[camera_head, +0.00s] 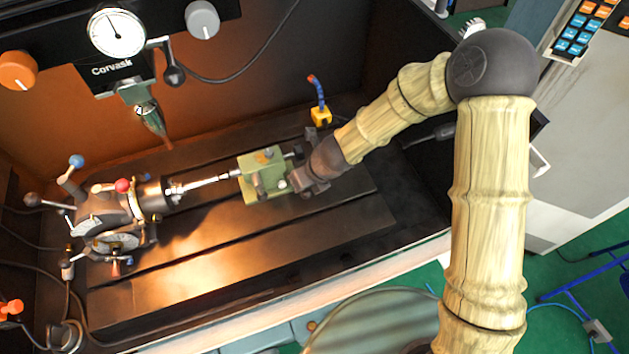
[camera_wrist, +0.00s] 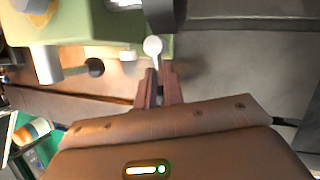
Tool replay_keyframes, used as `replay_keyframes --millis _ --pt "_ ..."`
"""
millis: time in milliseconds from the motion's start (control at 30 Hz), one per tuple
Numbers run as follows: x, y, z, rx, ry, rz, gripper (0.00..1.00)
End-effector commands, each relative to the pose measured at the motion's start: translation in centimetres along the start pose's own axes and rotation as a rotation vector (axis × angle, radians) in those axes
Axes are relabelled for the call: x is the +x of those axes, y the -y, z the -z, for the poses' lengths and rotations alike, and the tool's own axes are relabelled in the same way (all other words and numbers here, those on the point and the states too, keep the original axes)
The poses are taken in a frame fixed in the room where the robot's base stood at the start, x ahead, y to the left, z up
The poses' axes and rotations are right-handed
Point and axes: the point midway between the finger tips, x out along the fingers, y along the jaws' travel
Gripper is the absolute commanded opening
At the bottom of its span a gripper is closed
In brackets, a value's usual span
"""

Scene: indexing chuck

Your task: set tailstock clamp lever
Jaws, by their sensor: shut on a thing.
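The green tailstock (camera_head: 262,175) stands on the slotted table, in line with the indexing chuck (camera_head: 105,217) at the left. In the wrist view the green tailstock body (camera_wrist: 95,22) fills the upper left. The clamp lever shows as a thin stem with a pale round knob (camera_wrist: 152,45), just beyond my fingertips. My gripper (camera_head: 302,182) is at the right side of the tailstock. In the wrist view my two fingers (camera_wrist: 159,88) are close together with the lever's end between them. How far the lever sits between the fingers is partly hidden.
A blue flexible hose on a yellow base (camera_head: 320,117) stands behind my gripper. The spindle tool (camera_head: 153,120) hangs above the table at the back left. The front of the slotted table (camera_head: 330,225) is clear.

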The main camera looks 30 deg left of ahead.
Motion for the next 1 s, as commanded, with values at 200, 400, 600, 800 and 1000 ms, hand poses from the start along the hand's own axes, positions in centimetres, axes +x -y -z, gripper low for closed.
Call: replay_keyframes --millis 200,400,600,800,1000 --pt "0.46 -0.79 0.68 0.006 -0.014 -0.007 0.0" --pt "0.43 -0.78 0.68 0.007 -0.014 -0.007 0.0" --pt "0.4 -0.67 0.68 0.008 -0.013 -0.005 0.27" --pt "0.27 -0.58 0.44 0.008 -0.008 -0.002 0.32" --pt "-0.29 -0.54 0.26 0.007 -0.006 0.0 0.32"
